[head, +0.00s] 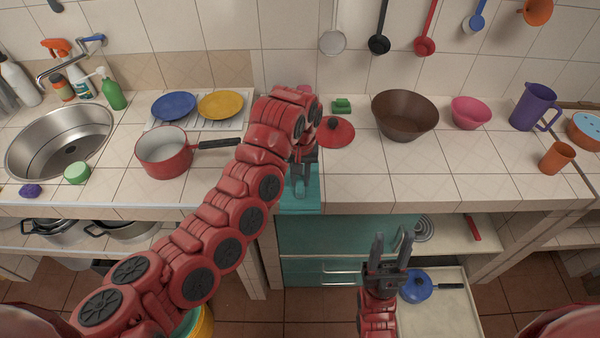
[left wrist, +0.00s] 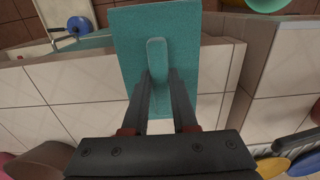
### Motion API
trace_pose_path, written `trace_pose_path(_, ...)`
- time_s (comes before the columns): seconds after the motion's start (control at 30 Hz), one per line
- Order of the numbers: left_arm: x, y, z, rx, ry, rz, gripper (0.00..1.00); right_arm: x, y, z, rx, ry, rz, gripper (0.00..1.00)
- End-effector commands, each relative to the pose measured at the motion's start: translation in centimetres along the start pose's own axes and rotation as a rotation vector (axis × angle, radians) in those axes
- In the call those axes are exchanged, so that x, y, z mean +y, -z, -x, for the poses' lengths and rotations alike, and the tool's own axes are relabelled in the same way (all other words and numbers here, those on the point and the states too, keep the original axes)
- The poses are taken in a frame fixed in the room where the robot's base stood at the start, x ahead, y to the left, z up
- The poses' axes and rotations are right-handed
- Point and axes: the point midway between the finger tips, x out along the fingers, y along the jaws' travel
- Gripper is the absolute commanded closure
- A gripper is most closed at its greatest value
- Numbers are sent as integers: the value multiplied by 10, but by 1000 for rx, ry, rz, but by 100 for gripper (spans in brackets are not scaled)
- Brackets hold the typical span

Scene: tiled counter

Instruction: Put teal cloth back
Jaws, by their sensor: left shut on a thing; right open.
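The teal cloth (head: 298,204) is at the counter's front edge in the head view, partly hidden by my left gripper (head: 301,184). In the left wrist view the flat teal cloth (left wrist: 126,35) has a raised ridge between the fingertips of my left gripper (left wrist: 160,78), which is shut on it. The cloth reaches over the counter edge there; I cannot tell if it touches the counter. My right gripper (head: 391,246) is open and empty, low in front of the counter.
A red pot (head: 165,155) with a black handle stands left of my left arm. A red lid (head: 337,132) and a brown bowl (head: 404,112) are behind and to the right. A blue pan (head: 417,286) lies low in an open drawer. The right-hand counter front is clear.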

Motion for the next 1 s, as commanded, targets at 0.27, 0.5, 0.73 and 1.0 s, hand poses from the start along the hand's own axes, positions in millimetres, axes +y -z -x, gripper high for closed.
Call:
trace_pose_path(0.27, 1, 30, 1, 5, 4, -7, 100, 0, 1, -5, 2, 0, 0, 52)
trace_pose_path(0.5, 0, 52, -2, 4, 6, -6, 100, 0, 0, -1, 2, 0, 0, 52)
trace_pose_path(0.73, -1, 61, -4, 2, 9, -10, 100, 0, 0, 0, 2, 0, 0, 52)
trace_pose_path(1.0, -1, 73, -6, -2, -3, 0, 100, 0, 1, -7, 1, 0, 0, 52)
